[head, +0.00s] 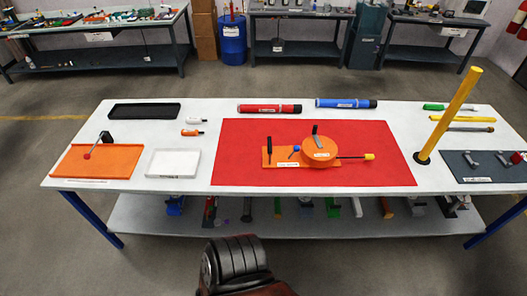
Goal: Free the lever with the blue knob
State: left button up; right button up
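An orange fixture (269,160) lies on the red mat (233,143) in the middle of the table. It carries a round orange disc (320,153) with a dark grip (315,135) standing on top. A short lever with a blue knob (296,149) sticks out at the disc's left side. An upright black handle (268,146) stands at the fixture's left end, close to the blue knob. What holds the blue-knob lever is too small to tell.
A tall yellow post (449,114) stands right of the mat. An orange board with a red-knobbed lever (86,156) and a white tray (172,163) are left. Red (270,108) and blue (346,103) tubes lie behind the mat. The mat's front is clear.

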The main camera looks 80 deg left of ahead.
aim_at(296, 148)
jog(key=u, duration=2.15)
jog(key=k, duration=1.3)
jog(key=z, duration=0.7)
jog(key=i, duration=1.45)
jog(key=u, duration=0.65)
jog(key=i, duration=0.45)
jog(key=u, duration=0.4)
